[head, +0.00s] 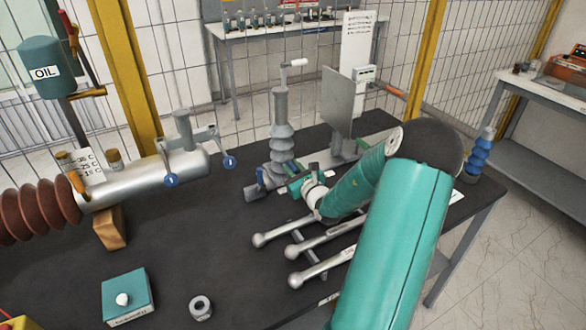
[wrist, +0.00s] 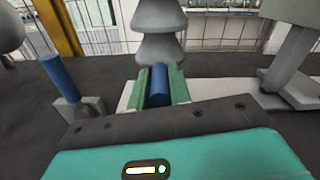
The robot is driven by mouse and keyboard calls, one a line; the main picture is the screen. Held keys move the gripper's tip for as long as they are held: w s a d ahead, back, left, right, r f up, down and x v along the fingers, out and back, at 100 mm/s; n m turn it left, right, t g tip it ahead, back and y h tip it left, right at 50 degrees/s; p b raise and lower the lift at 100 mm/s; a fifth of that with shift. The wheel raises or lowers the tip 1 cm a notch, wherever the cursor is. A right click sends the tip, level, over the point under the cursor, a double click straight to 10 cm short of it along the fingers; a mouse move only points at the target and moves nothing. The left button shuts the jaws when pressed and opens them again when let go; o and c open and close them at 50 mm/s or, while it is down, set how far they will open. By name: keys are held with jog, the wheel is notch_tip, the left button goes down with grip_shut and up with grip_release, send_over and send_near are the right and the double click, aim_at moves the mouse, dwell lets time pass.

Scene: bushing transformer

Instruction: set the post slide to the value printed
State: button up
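A grey ribbed post (head: 282,125) with a white-tipped rod on top stands on a pale rail (head: 335,156) on the dark bench. It also shows ahead in the wrist view (wrist: 160,45). A blue handle (wrist: 158,86) stands at the post's near side. My gripper (head: 297,186) is at the post's foot; in the wrist view its green fingers (wrist: 158,88) lie close on both sides of the handle, with no clear gap. A second blue peg (wrist: 54,73) stands on a grey block to the left. A white printed sheet (head: 357,42) is upright behind; its text is too small to read.
A grey plate (head: 338,102) stands on the rail right of the post. Silver ball-ended rods (head: 318,270) lie close in front of my gripper. A silver cylinder (head: 150,177) with a brown ribbed end lies left. A teal box (head: 128,296) and metal ring (head: 201,307) are front left.

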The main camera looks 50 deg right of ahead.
jog(key=shift+s+d, duration=0.3)
jog(key=shift+d, duration=0.65)
jog(key=shift+s+d, duration=0.3)
jog(key=shift+d, duration=0.7)
jog(key=shift+s+d, duration=0.3)
jog(key=shift+d, duration=0.65)
grip_shut()
jog(key=o, duration=0.9)
grip_release()
jog(key=shift+c, duration=0.2)
jog(key=shift+s+a, duration=0.1)
jog(key=v, duration=1.3)
jog(key=shift+s, duration=0.3)
